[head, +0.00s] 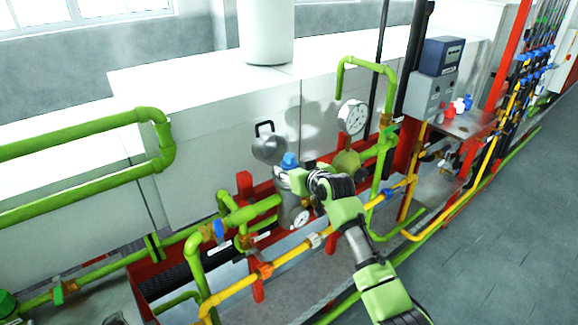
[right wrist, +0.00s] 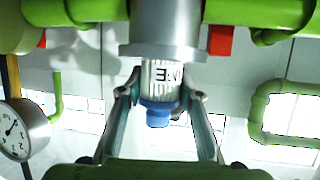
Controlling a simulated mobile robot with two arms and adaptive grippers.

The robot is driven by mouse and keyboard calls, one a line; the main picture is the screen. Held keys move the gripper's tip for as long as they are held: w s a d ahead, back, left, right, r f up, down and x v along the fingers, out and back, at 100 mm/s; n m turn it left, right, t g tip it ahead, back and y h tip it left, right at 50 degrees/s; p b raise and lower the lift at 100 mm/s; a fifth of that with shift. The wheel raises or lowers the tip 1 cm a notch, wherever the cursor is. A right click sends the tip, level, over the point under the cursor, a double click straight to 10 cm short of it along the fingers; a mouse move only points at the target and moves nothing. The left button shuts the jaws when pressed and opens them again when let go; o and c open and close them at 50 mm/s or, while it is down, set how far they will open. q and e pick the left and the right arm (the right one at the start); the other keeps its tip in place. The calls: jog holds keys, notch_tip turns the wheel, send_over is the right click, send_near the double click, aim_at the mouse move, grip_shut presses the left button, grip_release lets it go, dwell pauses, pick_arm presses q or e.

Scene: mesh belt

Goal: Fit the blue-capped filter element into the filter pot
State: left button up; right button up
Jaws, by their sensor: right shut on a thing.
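The filter element (right wrist: 160,77) is white and pleated with dark lettering, and it has a blue cap (head: 289,160). My right gripper (right wrist: 160,95) is shut on it just below the cap. The right wrist view is upside down, so the blue cap (right wrist: 157,113) points down there. The grey metal filter pot (head: 288,212) stands upright under the element and also shows in the right wrist view (right wrist: 166,30). The element's lower end is hidden at the pot's mouth, apparently inside it, with the capped end standing clear. My left gripper is not in view.
A grey domed lid with a black handle (head: 268,148) stands behind the pot. Green pipes (head: 255,212), a yellow pipe (head: 290,258) and red supports (head: 244,185) crowd the pot. A round gauge (head: 352,117) is to the right. The grey floor (head: 490,220) at right is clear.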

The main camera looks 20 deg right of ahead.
jog(key=shift+f, duration=0.1)
jog(key=shift+f, duration=0.55)
jog(key=o, duration=1.2)
jog(key=shift+f, duration=0.15)
jog(key=shift+c, duration=0.2)
jog(key=shift+s, duration=0.1)
jog(key=shift+a+r, duration=0.1)
jog(key=shift+r, duration=0.2)
jog(key=r+b+v, duration=0.1)
jog(key=b+v, duration=0.1)
jog(key=v, duration=1)
